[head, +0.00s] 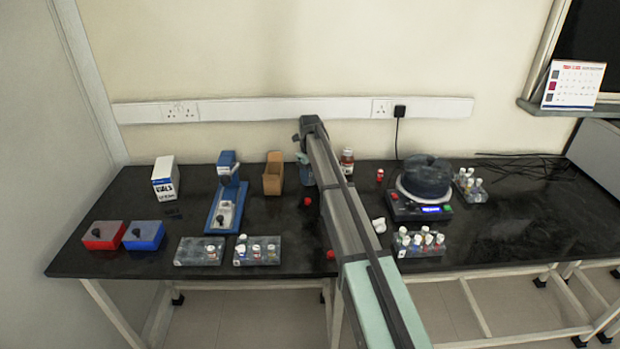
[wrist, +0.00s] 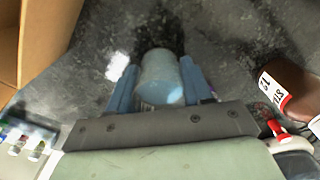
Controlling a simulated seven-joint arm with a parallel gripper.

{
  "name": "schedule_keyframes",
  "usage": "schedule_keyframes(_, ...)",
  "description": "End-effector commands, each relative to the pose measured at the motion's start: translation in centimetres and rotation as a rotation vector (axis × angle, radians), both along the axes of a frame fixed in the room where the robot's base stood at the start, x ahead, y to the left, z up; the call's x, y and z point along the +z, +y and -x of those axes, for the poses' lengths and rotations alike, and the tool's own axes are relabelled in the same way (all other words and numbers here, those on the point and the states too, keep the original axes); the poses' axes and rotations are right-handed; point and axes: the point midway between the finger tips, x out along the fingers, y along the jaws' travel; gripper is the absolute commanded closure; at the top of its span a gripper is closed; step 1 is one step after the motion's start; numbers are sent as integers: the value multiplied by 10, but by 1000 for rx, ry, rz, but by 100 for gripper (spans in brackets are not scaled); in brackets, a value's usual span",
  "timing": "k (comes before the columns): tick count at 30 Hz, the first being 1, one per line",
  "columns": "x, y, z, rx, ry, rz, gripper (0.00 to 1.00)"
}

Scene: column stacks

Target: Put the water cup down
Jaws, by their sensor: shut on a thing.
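The water cup (wrist: 162,82) is a small pale blue cup in the middle of the wrist view. My gripper (wrist: 155,68) has its two blue fingers shut on the cup's sides. In the head view my gripper (head: 304,158) is over the back of the black bench (head: 520,220), between the brown box and the brown bottle. The cup is hard to make out there beside my arm. I cannot tell whether its base touches the bench.
An open brown box (head: 272,174) stands left of my gripper, and a brown bottle (head: 347,162) stands right; it also shows in the wrist view (wrist: 297,92). A blue stand (head: 227,200), vial racks (head: 256,253) and a dark round device (head: 424,180) stand around. The right bench is mostly clear.

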Motion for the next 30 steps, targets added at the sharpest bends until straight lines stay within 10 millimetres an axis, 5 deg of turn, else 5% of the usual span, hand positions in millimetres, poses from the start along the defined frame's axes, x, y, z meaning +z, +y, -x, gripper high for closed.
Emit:
schedule_keyframes(15, -14, 0, 0, 0, 0, 0, 82)
schedule_keyframes(16, -13, 0, 0, 0, 0, 0, 48)
schedule_keyframes(23, -11, 0, 0, 0, 0, 0, 26)
schedule_keyframes(30, 17, 0, 0, 0, -2, -1, 25)
